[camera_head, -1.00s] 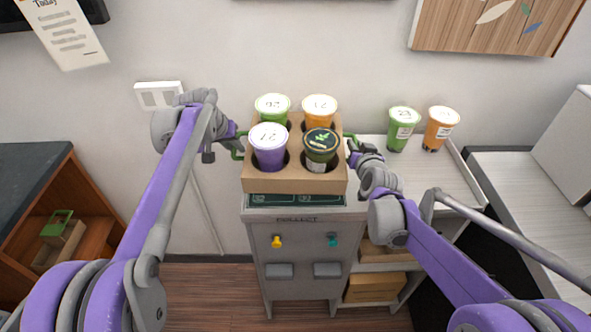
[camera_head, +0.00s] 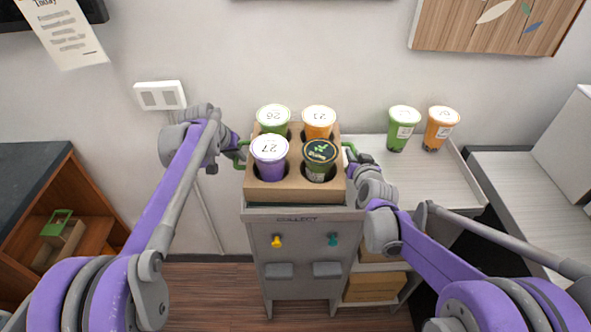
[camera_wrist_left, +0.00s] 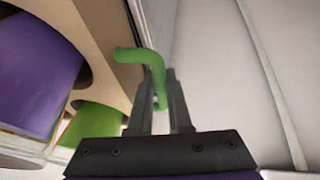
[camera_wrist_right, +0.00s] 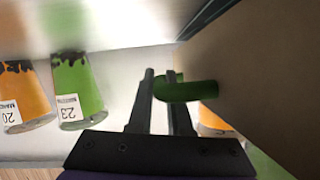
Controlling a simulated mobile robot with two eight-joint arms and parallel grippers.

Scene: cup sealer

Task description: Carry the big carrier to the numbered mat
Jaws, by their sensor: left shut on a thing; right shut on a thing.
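The big carrier (camera_head: 292,190) is a brown cardboard box with green side handles, above the grey stand marked COLLECT (camera_head: 296,230). It holds a purple cup (camera_head: 270,165), a dark green cup (camera_head: 318,165), a light green cup (camera_head: 273,119) and an orange cup (camera_head: 318,121). My left gripper (camera_head: 238,152) is shut on the carrier's left handle, a green bar in the left wrist view (camera_wrist_left: 157,72). My right gripper (camera_head: 350,155) is shut on the right handle, shown in the right wrist view (camera_wrist_right: 187,90). I cannot make out a numbered mat; the stand's top is mostly hidden.
A green cup (camera_head: 403,125) and an orange cup (camera_head: 440,128) stand on the white counter (camera_head: 415,180) to the right. A small carrier (camera_head: 60,235) sits in the wooden shelf at left. The wall (camera_head: 225,60) is close behind.

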